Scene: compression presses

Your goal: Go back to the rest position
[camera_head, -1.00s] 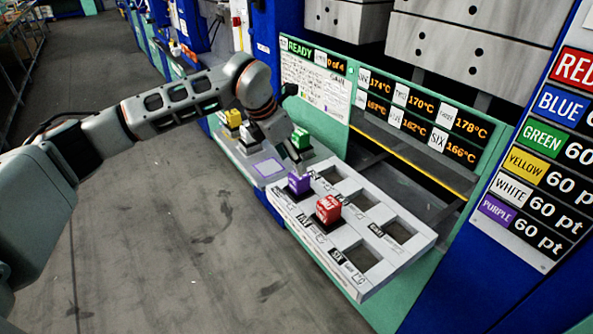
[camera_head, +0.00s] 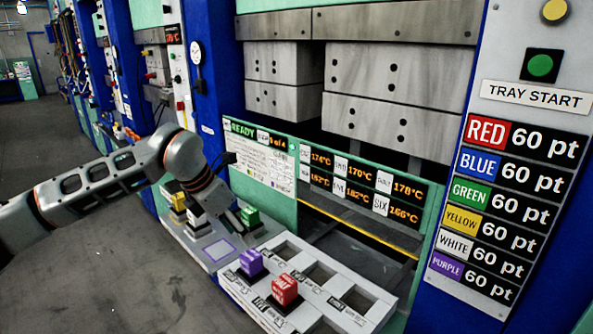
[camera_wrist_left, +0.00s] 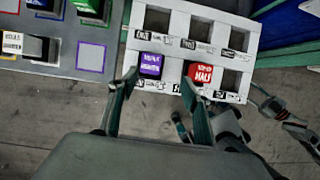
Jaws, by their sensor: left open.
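My left gripper (camera_head: 238,228) is open and empty above the near edge of the white tray (camera_head: 388,300); its spread fingers also show in the left wrist view (camera_wrist_left: 160,84). A purple block (camera_head: 250,262) and a red block (camera_head: 284,289) sit side by side in two compartments of the tray's near row. In the wrist view, the purple block (camera_wrist_left: 150,65) appears between the fingers, apart from them, and the red block (camera_wrist_left: 199,74) is beside the right finger. Grey jointed parts at the wrist view's lower right may be my right gripper (camera_wrist_left: 255,112); its state is unclear.
A grey stand (camera_head: 182,236) left of the tray holds green (camera_head: 250,216), yellow (camera_head: 178,201) and white (camera_head: 196,216) blocks and a purple-outlined empty square. The press (camera_head: 385,125) rises behind. A points panel (camera_head: 500,210) stands right. The floor at left is clear.

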